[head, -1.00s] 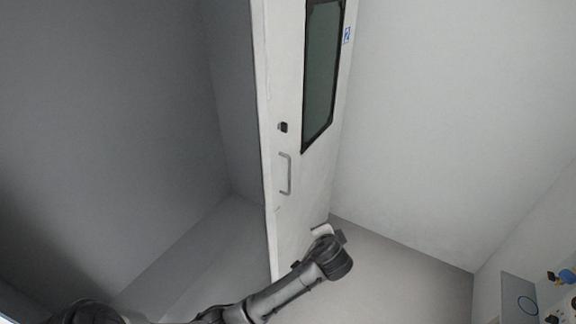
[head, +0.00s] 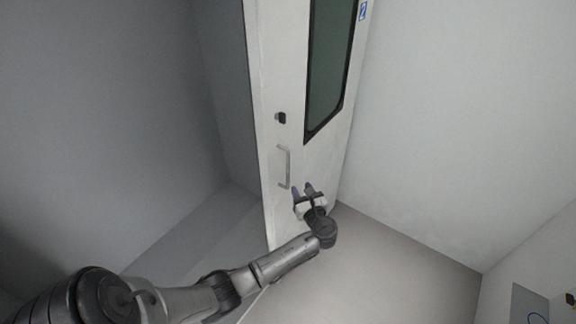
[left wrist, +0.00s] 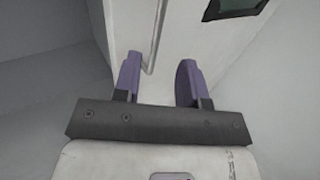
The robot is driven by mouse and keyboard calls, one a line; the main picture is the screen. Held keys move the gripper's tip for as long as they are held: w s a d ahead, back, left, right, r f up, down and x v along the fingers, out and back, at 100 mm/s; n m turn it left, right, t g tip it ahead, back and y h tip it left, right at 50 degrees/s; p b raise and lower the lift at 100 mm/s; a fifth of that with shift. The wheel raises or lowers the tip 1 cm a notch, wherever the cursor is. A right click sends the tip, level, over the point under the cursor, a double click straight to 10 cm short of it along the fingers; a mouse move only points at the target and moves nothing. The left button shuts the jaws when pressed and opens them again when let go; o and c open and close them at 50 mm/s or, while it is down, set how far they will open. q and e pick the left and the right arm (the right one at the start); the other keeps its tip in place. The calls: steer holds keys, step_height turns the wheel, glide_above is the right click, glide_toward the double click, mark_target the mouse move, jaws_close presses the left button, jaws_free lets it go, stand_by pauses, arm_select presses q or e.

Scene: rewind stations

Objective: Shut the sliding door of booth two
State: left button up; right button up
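The white sliding door (head: 277,217) of booth two stands upright in the middle of the head view, with a dark window (head: 328,75) and a blue "2" label (head: 362,11). A grey bar handle (head: 284,167) is fixed low near its left edge, below a small black lock (head: 280,118). My left gripper (head: 302,188) is open, just right of and below the handle. In the left wrist view the handle (left wrist: 154,45) shows beyond the two purple fingers (left wrist: 158,78), nearer the left one, with nothing seen gripped. My right gripper is not in view.
Left of the door is a dark grey opening (head: 210,100) with bare walls and floor. A plain pale wall (head: 460,120) stands to the right. A panel (head: 529,303) is on the wall at the lower right. The floor (head: 390,265) right of the door is clear.

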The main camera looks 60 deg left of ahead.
mark_target(289, 166)
arm_select(q)
steer(key=a, duration=0.4)
steer(key=w+a, duration=0.1)
steer(key=a, duration=0.3)
steer(key=w+a, duration=0.1)
steer(key=a, duration=0.3)
steer(key=shift+w+a, duration=0.25)
jaws_close()
